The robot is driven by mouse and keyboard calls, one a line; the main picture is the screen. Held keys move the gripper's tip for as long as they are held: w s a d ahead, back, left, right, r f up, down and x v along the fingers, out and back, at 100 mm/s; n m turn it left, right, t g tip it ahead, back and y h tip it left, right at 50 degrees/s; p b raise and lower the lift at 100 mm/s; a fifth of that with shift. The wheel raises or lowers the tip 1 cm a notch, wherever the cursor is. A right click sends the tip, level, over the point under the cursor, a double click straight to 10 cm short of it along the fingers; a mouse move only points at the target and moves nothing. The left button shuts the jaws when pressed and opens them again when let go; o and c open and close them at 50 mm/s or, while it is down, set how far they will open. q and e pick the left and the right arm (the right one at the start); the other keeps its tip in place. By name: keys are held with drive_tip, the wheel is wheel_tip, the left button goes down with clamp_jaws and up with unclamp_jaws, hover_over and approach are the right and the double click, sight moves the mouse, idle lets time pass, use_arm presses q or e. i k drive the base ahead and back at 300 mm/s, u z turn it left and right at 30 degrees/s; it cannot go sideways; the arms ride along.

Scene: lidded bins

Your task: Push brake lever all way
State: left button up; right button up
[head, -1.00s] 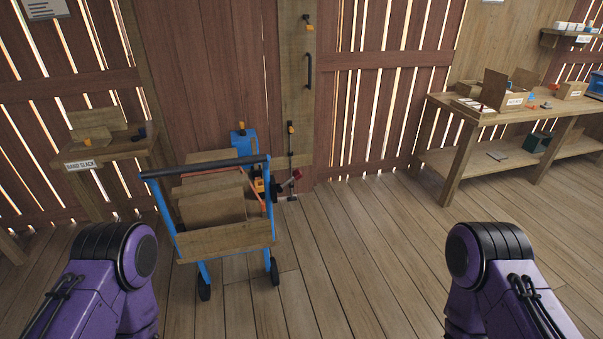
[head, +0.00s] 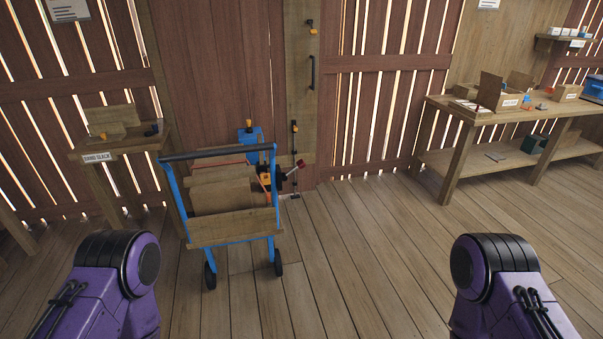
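A blue-framed cart (head: 234,240) with a black handlebar and brown boxes stands left of centre, against the plank wall. A small dark lever with a red end (head: 300,163) sticks out just right of the cart, near an orange-and-black part (head: 265,179). It may be the brake lever; it is too small to tell, or to tell whether it is fixed to the cart or the wall. My two purple arms show only as upper links at the bottom left and bottom right, well apart from the cart. Neither gripper is in view.
A wooden workbench (head: 462,129) with boxes and small items stands at the right. A small table labelled "HAND SLACK" (head: 97,157) stands left of the cart. A post with a black handle (head: 312,72) rises behind the cart. The plank floor (head: 370,250) between cart and workbench is clear.

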sight(300, 164)
drive_tip(key=z, duration=0.8)
drive_tip(key=i, duration=1)
drive_tip(key=u, duration=0.25)
